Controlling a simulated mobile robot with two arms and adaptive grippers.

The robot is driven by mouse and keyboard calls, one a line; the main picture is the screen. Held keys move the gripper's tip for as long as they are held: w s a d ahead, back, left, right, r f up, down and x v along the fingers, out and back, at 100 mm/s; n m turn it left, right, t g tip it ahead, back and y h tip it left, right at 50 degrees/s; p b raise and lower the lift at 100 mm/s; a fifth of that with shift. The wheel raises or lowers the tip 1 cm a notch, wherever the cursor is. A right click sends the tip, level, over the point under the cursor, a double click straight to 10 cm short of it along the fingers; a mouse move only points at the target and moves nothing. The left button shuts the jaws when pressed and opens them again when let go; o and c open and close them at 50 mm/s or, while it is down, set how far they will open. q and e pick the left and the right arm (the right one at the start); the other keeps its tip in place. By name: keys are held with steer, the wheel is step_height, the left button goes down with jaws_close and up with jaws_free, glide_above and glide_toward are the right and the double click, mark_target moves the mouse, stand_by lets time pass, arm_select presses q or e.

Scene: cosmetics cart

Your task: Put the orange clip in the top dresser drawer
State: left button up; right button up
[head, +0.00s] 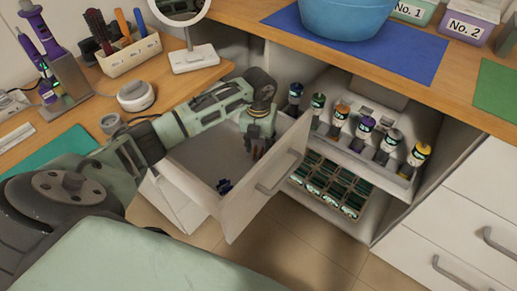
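My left gripper (259,150) points down over the open drawer (205,156), close behind its white front panel (268,183). Its dark fingertips are small and partly in shadow, so I cannot tell whether they are apart or hold something. A small dark blue object (224,186), perhaps a clip, lies on the drawer floor near the front left. I cannot make out an orange clip anywhere. My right gripper is not in view.
Beside the drawer, an open shelf (405,186) holds several bottles, with a crate of small jars (330,187) below. A round mirror (194,58), an organizer with brushes (130,55) and a blue bowl (347,17) stand on the counter. Closed drawers (470,205) are at right.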

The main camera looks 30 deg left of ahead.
mark_target(259, 148)
arm_select(q)
step_height(259, 148, up, 11)
steer(key=p, duration=0.1)
steer(key=shift+f, duration=0.2)
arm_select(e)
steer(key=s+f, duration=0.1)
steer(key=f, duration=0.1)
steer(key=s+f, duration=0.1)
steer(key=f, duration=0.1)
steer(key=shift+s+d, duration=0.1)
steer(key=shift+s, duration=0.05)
